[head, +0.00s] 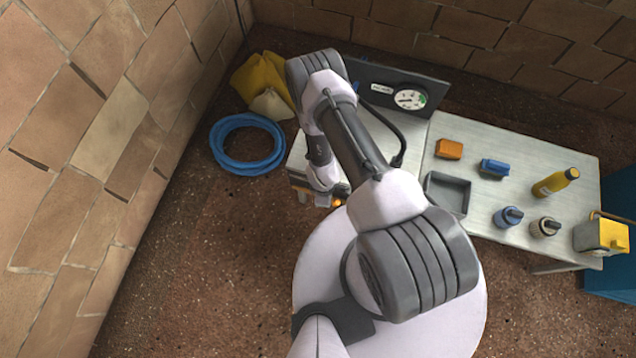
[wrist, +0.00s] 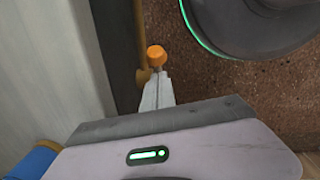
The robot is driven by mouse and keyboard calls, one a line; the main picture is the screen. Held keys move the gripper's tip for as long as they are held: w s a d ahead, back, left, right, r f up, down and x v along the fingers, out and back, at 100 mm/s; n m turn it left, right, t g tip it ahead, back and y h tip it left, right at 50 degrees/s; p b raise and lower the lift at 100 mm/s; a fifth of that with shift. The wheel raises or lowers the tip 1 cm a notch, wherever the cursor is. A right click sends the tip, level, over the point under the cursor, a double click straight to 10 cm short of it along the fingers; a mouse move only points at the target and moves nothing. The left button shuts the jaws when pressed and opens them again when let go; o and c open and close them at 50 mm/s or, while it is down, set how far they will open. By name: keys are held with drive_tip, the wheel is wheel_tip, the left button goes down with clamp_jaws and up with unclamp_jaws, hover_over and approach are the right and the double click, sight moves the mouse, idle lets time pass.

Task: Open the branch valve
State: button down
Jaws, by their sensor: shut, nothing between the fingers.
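An orange knob (wrist: 156,56) sits on a brass-coloured pipe (wrist: 142,35) beside a pale panel or table side in the wrist view; it looks like the branch valve's handle. In the head view a small orange part (head: 337,202) shows at the table's front left edge. My gripper (wrist: 158,76) is shut and empty, its fingertips right at the near side of the knob. I cannot tell whether they touch it. In the head view my gripper (head: 328,200) is low by that edge, partly hidden by my arm.
The table (head: 520,130) holds a grey tray (head: 447,193), an orange block (head: 449,149), a blue block (head: 494,168), a yellow bottle (head: 555,182) and two round-bodied connectors. A gauge (head: 409,99) stands behind. A blue hose coil (head: 247,145) lies on the floor at left.

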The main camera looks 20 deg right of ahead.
sight(335, 202)
drive_tip(key=shift+s+d, duration=0.1)
drive_tip(key=shift+d, duration=0.1)
drive_tip(key=shift+s+d+f+b, duration=0.3)
drive_tip(key=shift+s+d+f, duration=0.15)
drive_tip(key=shift+d, duration=0.15)
drive_tip(key=shift+s+d+f+b, duration=0.25)
drive_tip(key=shift+s+d+f, duration=0.15)
drive_tip(key=shift+d, duration=0.2)
drive_tip(key=shift+r, duration=0.15)
